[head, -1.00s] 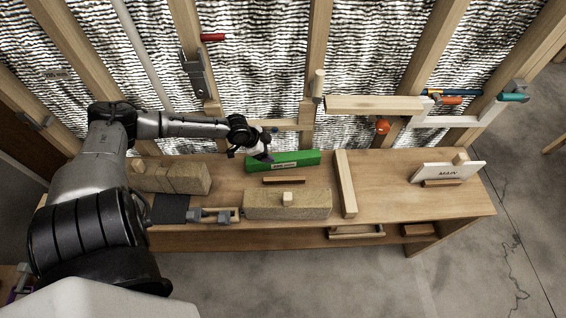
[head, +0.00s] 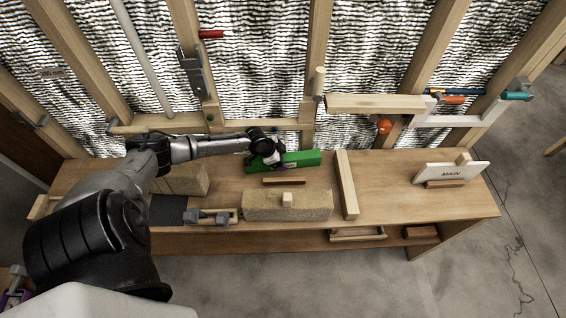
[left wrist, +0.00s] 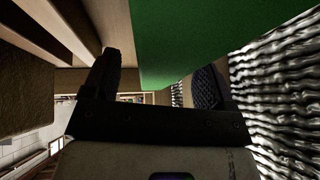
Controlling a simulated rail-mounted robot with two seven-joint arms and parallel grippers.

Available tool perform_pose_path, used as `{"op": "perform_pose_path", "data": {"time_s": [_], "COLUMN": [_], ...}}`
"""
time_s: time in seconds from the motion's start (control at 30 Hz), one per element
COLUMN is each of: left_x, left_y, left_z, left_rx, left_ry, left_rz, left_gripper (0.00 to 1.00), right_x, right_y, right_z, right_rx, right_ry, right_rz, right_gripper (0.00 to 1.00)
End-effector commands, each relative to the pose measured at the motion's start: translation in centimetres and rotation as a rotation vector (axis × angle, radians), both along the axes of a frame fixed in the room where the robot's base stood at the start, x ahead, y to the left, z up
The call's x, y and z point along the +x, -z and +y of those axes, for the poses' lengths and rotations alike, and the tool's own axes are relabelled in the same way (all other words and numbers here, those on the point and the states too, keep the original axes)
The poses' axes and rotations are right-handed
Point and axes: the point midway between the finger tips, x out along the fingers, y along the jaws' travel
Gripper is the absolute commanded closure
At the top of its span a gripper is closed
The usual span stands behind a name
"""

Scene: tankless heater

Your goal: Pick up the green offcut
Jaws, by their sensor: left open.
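The green offcut (head: 301,158) is a long block lying on the workbench near its back edge. My left gripper (head: 275,162) is at the left part of the offcut and hides some of it in the head view. In the left wrist view, the green offcut (left wrist: 215,35) fills the upper middle and right. The two dark fingers of my left gripper (left wrist: 160,62) are spread apart, with the block's near end between or just beyond them; contact cannot be made out. My right gripper is not in view.
A tan block (head: 288,206) and a dark strip (head: 284,181) lie in front of the offcut. A wooden bar (head: 347,185) lies to its right. A MAIN sign (head: 450,173) stands at the bench's right. The stud wall rises close behind. Bench between bar and sign is clear.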

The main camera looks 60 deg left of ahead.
Motion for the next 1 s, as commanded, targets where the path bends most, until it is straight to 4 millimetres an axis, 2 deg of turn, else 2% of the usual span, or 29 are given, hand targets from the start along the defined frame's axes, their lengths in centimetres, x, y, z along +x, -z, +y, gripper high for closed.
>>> {"op": "perform_pose_path", "data": {"time_s": [0.3,1.0], "left_x": [0.14,0.11], "left_y": [0.28,0.3], "left_z": [-0.05,-0.03], "left_rx": [0.0,0.0], "left_ry": [0.0,0.0], "left_rz": [0.001,0.001], "left_gripper": [0.22,0.89], "right_x": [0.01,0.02], "right_y": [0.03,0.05], "right_z": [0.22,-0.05], "right_rx": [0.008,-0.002], "right_ry": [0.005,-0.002], "right_rz": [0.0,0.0], "right_gripper": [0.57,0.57]}}
